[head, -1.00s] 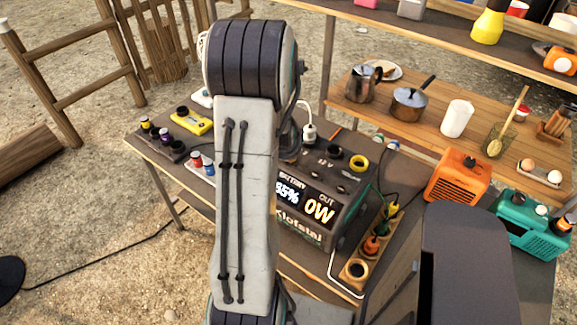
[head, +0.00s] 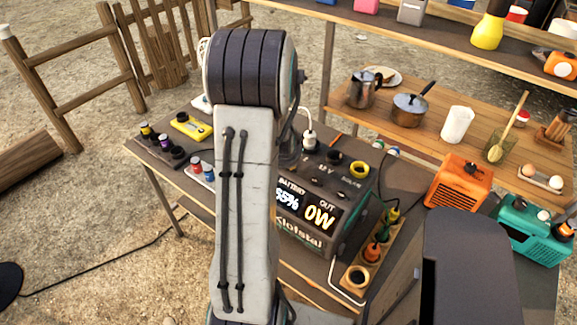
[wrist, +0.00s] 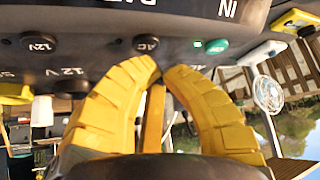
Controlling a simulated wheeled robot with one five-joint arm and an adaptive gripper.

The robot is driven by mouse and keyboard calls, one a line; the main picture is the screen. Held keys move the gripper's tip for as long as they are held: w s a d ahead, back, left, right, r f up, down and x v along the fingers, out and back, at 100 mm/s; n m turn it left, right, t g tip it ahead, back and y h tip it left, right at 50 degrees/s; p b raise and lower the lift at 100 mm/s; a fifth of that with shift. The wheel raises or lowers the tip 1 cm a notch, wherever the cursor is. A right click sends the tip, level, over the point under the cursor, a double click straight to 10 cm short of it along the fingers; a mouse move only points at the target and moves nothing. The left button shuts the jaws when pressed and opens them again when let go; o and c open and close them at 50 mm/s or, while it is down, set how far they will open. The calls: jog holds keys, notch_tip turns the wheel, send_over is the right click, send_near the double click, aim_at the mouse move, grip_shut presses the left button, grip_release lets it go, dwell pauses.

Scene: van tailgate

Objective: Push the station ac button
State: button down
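The power station (head: 307,236) stands on the table, partly hidden behind my arm. Its display reads OUT 0W beside a partly covered battery percentage. In the wrist view its front panel (wrist: 100,18) appears upside down along the top. My gripper is hidden behind my arm in the head view.
A power strip with plugs (head: 357,275), an orange box (head: 458,184) and a teal radio (head: 530,228) stand right of the station.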

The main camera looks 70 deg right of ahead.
jog(key=shift+f+b, duration=0.65)
jog(key=shift+b, duration=0.3)
dwell(1.1)
jog(key=shift+r, duration=0.65)
jog(key=shift+p, duration=0.3)
jog(key=shift+r+p, duration=1.7)
jog(key=shift+r, duration=1.3)
